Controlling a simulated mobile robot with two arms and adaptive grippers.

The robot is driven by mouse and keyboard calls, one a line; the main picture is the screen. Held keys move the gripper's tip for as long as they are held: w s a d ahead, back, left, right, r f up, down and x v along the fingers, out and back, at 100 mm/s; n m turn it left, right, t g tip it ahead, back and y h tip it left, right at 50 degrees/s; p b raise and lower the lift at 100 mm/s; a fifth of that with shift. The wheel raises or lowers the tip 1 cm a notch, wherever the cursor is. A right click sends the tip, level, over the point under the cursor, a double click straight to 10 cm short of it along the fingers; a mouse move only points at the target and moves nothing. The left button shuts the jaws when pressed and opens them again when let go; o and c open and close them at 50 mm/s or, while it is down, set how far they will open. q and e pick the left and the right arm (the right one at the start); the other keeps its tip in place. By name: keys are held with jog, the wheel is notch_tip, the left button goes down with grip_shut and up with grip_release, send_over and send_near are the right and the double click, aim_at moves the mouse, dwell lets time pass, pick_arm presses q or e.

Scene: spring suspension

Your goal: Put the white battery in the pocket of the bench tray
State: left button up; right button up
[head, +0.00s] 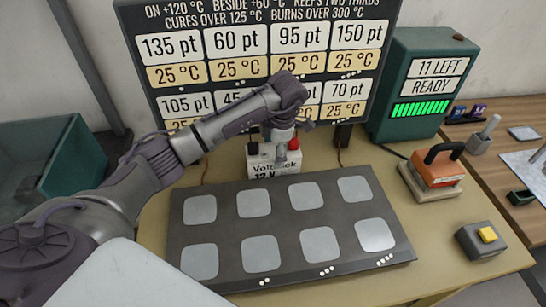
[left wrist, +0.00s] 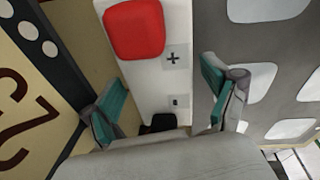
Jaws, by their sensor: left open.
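I cannot clearly make out the bench tray's pocket. My right gripper is not in view.
The dark panel (head: 290,265) with several pale square pads fills the bench front. A signboard (head: 262,86) stands behind the battery. A green READY machine (head: 395,112), an orange-topped block (head: 438,170) and a yellow-button box (head: 480,240) are right. A teal bin (head: 85,160) is left.

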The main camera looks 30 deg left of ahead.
pick_arm(q)
jog(key=c, duration=1.4)
jog(key=shift+w+r, duration=0.15)
jog(key=shift+w, duration=0.05)
jog(key=shift+c, duration=1)
